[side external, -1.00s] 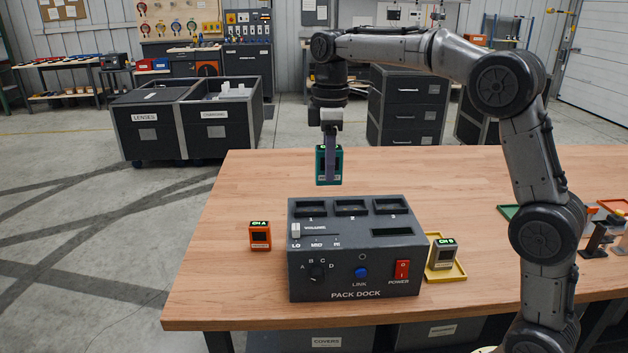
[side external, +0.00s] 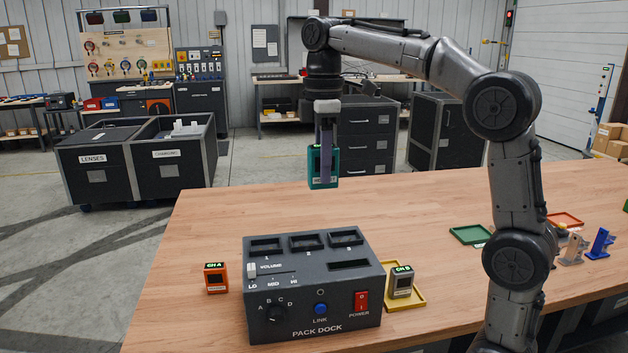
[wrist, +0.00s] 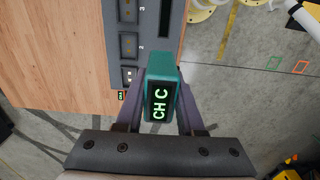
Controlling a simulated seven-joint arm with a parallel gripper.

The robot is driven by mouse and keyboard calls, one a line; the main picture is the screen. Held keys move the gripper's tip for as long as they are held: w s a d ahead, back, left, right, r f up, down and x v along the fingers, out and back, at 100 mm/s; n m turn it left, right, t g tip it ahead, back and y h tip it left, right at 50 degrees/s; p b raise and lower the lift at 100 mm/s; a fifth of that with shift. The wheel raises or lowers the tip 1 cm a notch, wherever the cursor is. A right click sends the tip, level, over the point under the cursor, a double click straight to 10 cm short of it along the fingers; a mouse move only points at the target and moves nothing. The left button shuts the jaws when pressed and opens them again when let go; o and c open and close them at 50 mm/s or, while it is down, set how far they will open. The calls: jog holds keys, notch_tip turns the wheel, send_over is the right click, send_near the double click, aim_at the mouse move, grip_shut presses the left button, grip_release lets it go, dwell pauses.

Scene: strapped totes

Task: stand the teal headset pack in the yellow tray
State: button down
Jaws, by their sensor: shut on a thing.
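The teal headset pack (side external: 313,168) hangs upright in my gripper (side external: 325,163), above and behind the pack dock. In the wrist view the teal pack (wrist: 163,68) shows a lit "CH C" screen between my two fingers. My gripper is shut on it, and it is clear of the table. The yellow tray (side external: 418,300) lies on the table just right of the dock. A grey pack (side external: 401,287) marked "CH B" stands at the tray's left side and hides part of it.
The dark pack dock (side external: 290,322) stands at the front, with slots on top that look empty. An orange pack (side external: 216,281) marked "CH A" stands left of it. A green tray (side external: 471,235), an orange tray (side external: 566,219) and small stands (side external: 600,243) are at the right. The table behind the dock is clear.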

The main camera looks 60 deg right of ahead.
jog(key=s+d, duration=0.3)
jog(key=d, duration=0.8)
jog(key=s+d, duration=0.4)
jog(key=d, duration=0.8)
jog(key=shift+w+a+f, duration=0.1)
jog(key=shift+a+f, duration=0.05)
jog(key=shift+f, duration=7.15)
jog(key=shift+w+a+f, duration=0.1)
jog(key=shift+f, duration=7.2)
jog(key=shift+f, duration=1.5)
jog(key=shift+c, duration=0.2)
grip_release()
